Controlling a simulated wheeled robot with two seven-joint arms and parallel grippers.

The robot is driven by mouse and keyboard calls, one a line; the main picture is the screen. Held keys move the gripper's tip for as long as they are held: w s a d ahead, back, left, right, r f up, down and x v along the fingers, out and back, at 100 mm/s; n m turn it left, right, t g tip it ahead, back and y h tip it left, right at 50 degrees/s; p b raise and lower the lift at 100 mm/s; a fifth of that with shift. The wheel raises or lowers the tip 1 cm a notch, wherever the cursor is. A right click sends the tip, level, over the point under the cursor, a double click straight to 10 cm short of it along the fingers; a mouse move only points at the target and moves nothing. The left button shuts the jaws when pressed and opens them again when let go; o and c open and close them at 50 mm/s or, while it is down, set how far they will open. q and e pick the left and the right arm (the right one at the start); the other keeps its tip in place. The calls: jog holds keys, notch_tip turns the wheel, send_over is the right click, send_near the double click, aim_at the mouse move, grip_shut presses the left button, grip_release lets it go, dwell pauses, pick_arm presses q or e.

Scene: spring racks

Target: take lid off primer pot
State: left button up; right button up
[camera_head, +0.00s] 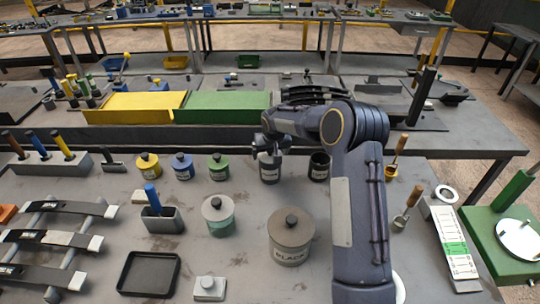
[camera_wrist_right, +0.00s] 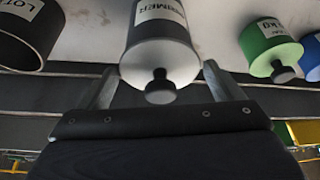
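The primer pot (camera_head: 269,174) is a dark pot with a white label, in the back row of the bench. In the right wrist view the primer pot (camera_wrist_right: 157,18) shows its PRIMER label and its pale lid (camera_wrist_right: 160,62) with a black knob (camera_wrist_right: 160,88). The lid sits on the pot. My right gripper (camera_head: 270,150) is over the pot's top and partly hides it. In the wrist view the right gripper (camera_wrist_right: 160,86) is open, with one finger on each side of the lid and visible gaps between. My left gripper is not in view.
A dark pot with a label (camera_head: 319,168) stands close on the right. Green (camera_head: 218,168), blue (camera_head: 182,168) and yellow (camera_head: 148,164) pots stand left. A large BLACK pot (camera_head: 291,244) and a grey-lidded pot (camera_head: 218,218) stand in front. Bins (camera_head: 222,107) lie behind.

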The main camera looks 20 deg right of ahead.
jog(key=c, duration=0.7)
jog(key=shift+o, duration=0.2)
jog(key=shift+r, duration=0.1)
